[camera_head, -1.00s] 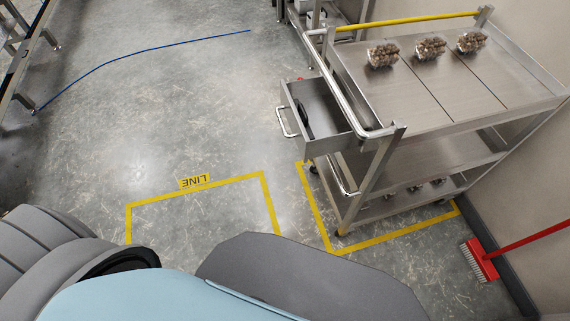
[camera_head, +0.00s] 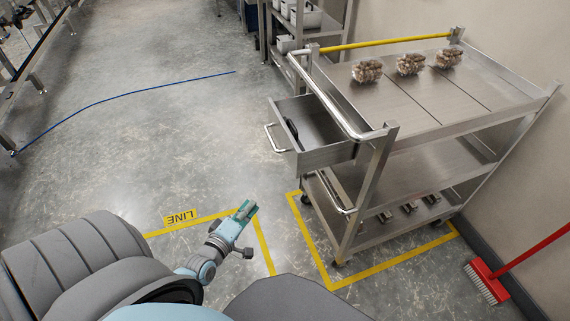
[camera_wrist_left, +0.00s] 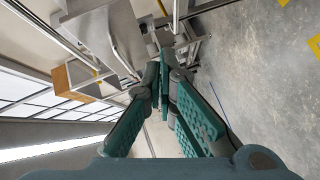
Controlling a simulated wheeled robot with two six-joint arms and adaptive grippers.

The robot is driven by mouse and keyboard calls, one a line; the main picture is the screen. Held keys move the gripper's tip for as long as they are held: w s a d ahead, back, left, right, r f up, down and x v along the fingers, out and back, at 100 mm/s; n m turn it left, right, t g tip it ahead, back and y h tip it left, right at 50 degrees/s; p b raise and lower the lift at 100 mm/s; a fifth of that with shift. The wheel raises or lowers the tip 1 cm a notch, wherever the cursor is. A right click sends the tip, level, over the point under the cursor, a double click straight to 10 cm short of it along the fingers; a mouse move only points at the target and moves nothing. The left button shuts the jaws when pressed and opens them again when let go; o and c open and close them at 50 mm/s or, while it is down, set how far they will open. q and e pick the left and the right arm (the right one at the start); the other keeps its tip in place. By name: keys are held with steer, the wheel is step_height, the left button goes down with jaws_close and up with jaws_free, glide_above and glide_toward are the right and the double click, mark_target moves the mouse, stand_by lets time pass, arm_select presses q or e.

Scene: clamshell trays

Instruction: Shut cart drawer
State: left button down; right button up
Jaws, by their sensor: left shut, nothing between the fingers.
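The steel cart (camera_head: 430,115) stands at the right in the head view. Its drawer (camera_head: 325,157) is pulled out toward the left, with a bar handle (camera_head: 272,138) on its front. A dark object (camera_head: 291,130) lies inside the drawer. My left gripper (camera_head: 249,208) is below and left of the drawer, over the floor, apart from the cart. Its teal fingers are shut and empty; they also show in the left wrist view (camera_wrist_left: 163,62). My right gripper is not in view.
Three clear packs (camera_head: 410,64) sit on the cart's top. Yellow floor tape (camera_head: 395,262) surrounds the cart's base. A red broom (camera_head: 487,282) leans at the right wall. A blue line (camera_head: 120,97) runs across the floor. The floor left of the drawer is clear.

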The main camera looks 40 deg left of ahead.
arm_select(q)
steer(key=w+r+n, duration=0.1)
steer(key=w+r, duration=0.1)
steer(key=w, duration=0.2)
steer(key=w+a+r+n+t+b, duration=0.1)
steer(key=w, duration=0.3)
steer(key=w+a+r+n+t+b, duration=0.1)
steer(key=w+r, duration=0.1)
steer(key=w, duration=0.2)
steer(key=shift+w+a+r+n, duration=0.2)
steer(key=shift+w+r+n, duration=0.1)
steer(key=shift+r+n, duration=0.1)
steer(key=w+d, duration=0.2)
steer(key=w, duration=0.1)
steer(key=shift+d, duration=0.25)
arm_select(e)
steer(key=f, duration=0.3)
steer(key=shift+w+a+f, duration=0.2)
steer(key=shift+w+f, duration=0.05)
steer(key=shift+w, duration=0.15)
arm_select(q)
steer(key=shift+w, duration=0.1)
